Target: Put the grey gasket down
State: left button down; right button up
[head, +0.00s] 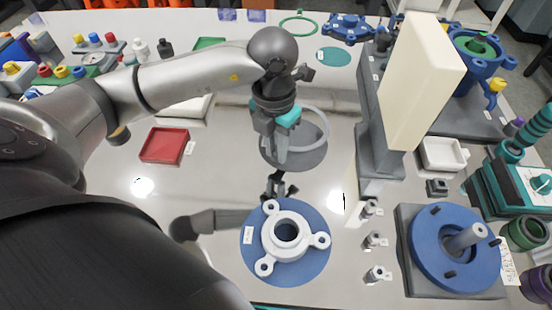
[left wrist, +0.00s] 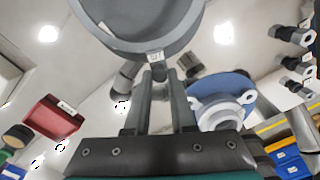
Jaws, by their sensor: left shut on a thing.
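The grey gasket (head: 325,125) is a thin light-grey ring, seen at a tilt beside my left gripper (head: 277,160) in the head view. The gripper is shut on its near edge, with the fingers pointing down. Behind and below the ring is a darker grey round patch (head: 305,157); I cannot tell whether the ring touches it. In the left wrist view, a large grey curved rim (left wrist: 150,45) with a small label fills the top, just beyond my left fingertips (left wrist: 158,72).
A white three-lobed flange (head: 270,240) lies on a blue round mat (head: 310,270) just nearer. A red tray (head: 163,146) is at left. A tall cream block (head: 422,80) on a grey stand rises at right, with small metal clamps (head: 374,240) below it. The shiny tabletop shows reflections.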

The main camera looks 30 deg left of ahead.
pick_arm(q)
notch_tip(320, 180, down, 3)
jog(key=shift+r+b, duration=0.15)
jog(key=shift+b, duration=0.3)
jog(key=shift+f, duration=0.5)
pick_arm(e)
jog(key=shift+w+a+r, duration=0.65)
jog(key=shift+w+a, duration=0.1)
jog(key=shift+w, duration=0.1)
pick_arm(q)
jog(key=c, duration=0.8)
grip_release()
jog(key=shift+o, duration=0.2)
pick_arm(e)
jog(key=shift+r, duration=0.1)
pick_arm(q)
jog(key=shift+r, duration=0.3)
notch_tip(320, 180, up, 12)
jog(key=p, duration=0.3)
jog(key=shift+f+p, duration=0.2)
jog(key=shift+p, duration=0.2)
pick_arm(e)
jog(key=s+d+f, duration=0.2)
jog(key=s+d, duration=0.2)
jog(key=s, duration=0.2)
jog(key=shift+s+d+f, duration=0.2)
jog(key=shift+s+d, duration=0.1)
jog(key=shift+d, duration=0.05)
